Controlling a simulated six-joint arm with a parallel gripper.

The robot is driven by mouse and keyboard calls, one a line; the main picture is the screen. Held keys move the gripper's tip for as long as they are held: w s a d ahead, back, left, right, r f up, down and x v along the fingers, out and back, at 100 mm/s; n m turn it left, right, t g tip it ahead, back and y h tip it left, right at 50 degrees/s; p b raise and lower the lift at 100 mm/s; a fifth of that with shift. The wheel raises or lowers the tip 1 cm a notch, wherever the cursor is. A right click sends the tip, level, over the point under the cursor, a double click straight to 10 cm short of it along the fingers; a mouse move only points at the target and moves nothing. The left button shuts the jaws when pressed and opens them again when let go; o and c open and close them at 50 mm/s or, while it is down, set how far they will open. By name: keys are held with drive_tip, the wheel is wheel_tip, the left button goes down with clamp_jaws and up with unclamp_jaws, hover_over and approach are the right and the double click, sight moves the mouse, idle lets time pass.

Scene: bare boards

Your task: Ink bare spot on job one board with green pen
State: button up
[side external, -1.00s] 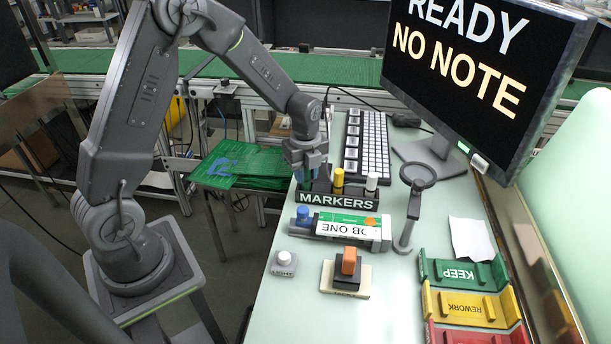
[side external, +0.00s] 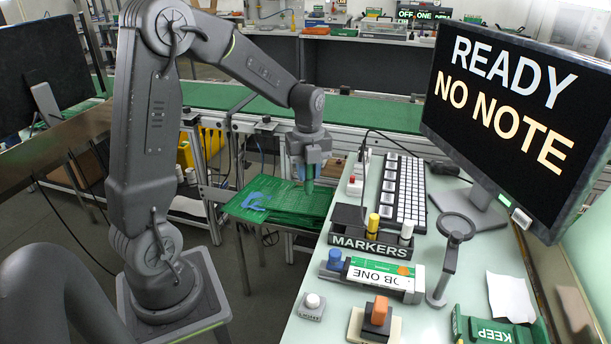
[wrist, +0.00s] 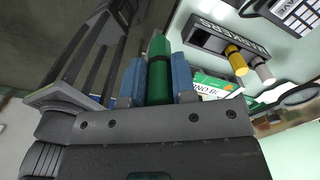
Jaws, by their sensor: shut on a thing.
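In the wrist view the pen (wrist: 159,75) sits between my two blue fingers. The rack still holds a yellow marker (side external: 373,223) and a white marker (side external: 406,231). The job one board (side external: 360,270) lies in a grey holder in front of the rack, with a blue knob (side external: 335,258) at its left end. A white label covers much of the board.
A magnifier on a stand (side external: 455,240) rises right of the board. An orange-handled stamp (side external: 378,312) and a white button (side external: 312,302) stand in front. The keep tray (side external: 490,330) is at front right. The monitor (side external: 510,110) reads "READY NO NOTE".

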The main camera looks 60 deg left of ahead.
drive_tip(key=w+d+m, duration=0.4)
drive_tip(key=w+d, duration=0.3)
drive_tip(key=d, duration=0.3)
drive_tip(key=m, duration=0.4)
hover_over(403, 270)
drive_tip(key=shift+f, duration=3.15)
drive_tip(key=shift+f, duration=0.55)
drive_tip(key=shift+r, duration=0.1)
wheel_tip(403, 270, up, 7)
drive_tip(key=shift+f, duration=3.05)
drive_tip(key=shift+f, duration=0.55)
